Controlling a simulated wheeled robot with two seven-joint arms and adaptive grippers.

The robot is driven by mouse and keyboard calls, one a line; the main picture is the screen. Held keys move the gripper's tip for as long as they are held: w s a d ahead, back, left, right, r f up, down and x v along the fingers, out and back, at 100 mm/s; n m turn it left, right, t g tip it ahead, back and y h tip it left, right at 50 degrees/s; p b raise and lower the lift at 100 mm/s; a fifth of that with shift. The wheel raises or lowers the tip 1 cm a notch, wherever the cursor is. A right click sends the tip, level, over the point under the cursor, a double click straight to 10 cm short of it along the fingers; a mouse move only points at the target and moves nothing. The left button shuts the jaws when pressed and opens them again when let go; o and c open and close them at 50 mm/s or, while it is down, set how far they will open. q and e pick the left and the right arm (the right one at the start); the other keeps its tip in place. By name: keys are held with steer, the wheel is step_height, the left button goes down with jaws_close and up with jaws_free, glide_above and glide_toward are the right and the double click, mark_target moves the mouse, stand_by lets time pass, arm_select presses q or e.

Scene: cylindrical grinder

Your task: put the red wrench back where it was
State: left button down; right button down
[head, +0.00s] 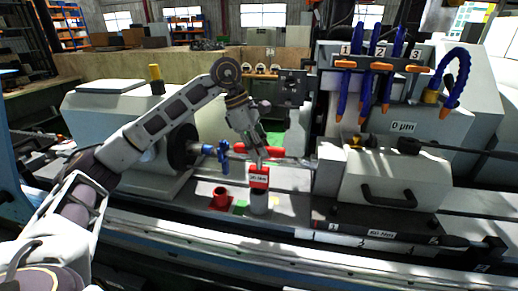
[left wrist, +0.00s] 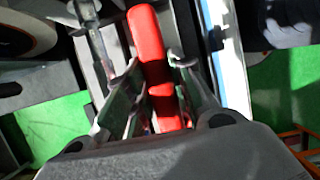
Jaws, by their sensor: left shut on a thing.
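My left gripper (head: 257,163) reaches down over the machine bed, its fingers shut on the red wrench. In the head view a red piece (head: 259,178) with a white label shows at the fingertips, just above a grey cylinder (head: 259,203). I cannot tell whether it touches the cylinder. In the left wrist view the wrench (left wrist: 149,50) is a long red bar running between the two fingers (left wrist: 155,90). The fingers hide part of it. A red cup-like holder (head: 220,199) stands left of the grey cylinder. My right gripper is not in view.
A blue clamp-like part (head: 223,156) and a horizontal red bar (head: 288,152) are behind the gripper. The grinder housing with a black handle (head: 388,190) stands to the right. Blue hoses (head: 366,85) hang above it. The bed's front strip is clear.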

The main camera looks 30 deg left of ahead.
arm_select(q)
steer(key=c, duration=1.2)
jaws_free()
steer(key=shift+c, duration=0.2)
steer(key=v, duration=1.2)
steer(key=shift+s, duration=0.15)
